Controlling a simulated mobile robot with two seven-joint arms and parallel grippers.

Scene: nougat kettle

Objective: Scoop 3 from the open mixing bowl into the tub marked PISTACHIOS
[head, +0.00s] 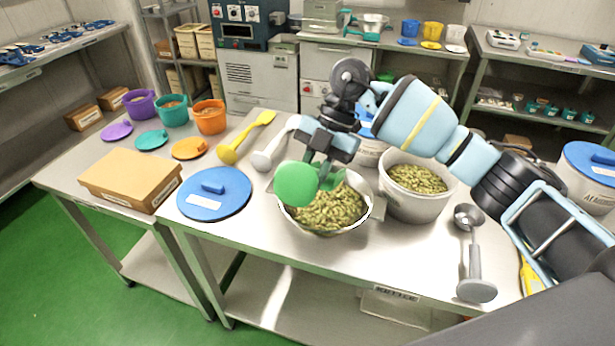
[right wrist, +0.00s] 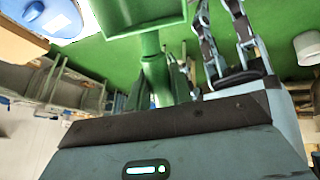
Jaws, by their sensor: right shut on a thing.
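The open mixing bowl (head: 373,209) stands near the table's front edge, holding green-brown nuts. A green scoop (head: 296,184) hangs over the bowl's left part; it also shows in the right wrist view (right wrist: 155,75). My right gripper (head: 326,165) is shut on the green scoop's handle above the bowl. I cannot tell whether the scoop holds nuts. Right of the bowl stands an open white tub (head: 409,209) with similar nuts inside; no label on it is readable from here. My left gripper is not in view.
A blue lid (head: 213,200) and a cardboard box (head: 130,180) lie left of the bowl. Yellow (head: 240,143) and pale grey (head: 268,157) scoops lie behind. A grey scoop (head: 474,262) lies right of the open tub. A blue-lidded tub (head: 590,170) stands far right.

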